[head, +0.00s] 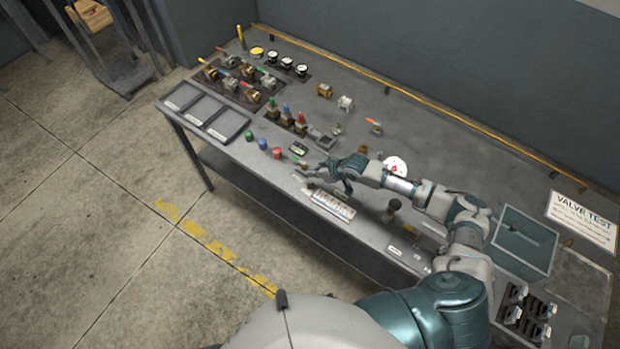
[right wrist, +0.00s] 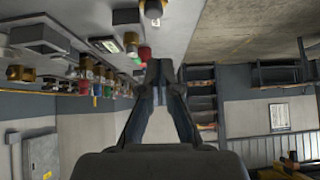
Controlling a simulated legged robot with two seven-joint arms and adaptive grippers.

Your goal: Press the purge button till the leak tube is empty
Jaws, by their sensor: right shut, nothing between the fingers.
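In the head view a green button (head: 248,135), a blue button (head: 262,144) and a red button (head: 277,153) stand in a row along the front edge of the grey bench. I cannot tell which control is the purge button, and I cannot make out the leak tube. My right gripper (head: 308,178) is shut and empty, low over the front of the bench, to the right of the red button. The right wrist view shows its fingers together (right wrist: 159,88), with a red button (right wrist: 145,54) beyond them. Contact with any control cannot be told. My left gripper is out of view.
Valves with coloured handles (head: 240,75) fill the bench's far left, above grey trays (head: 203,108). A white plate (head: 333,204) lies at the front edge. A VALVE TEST sign (head: 583,222) is at right.

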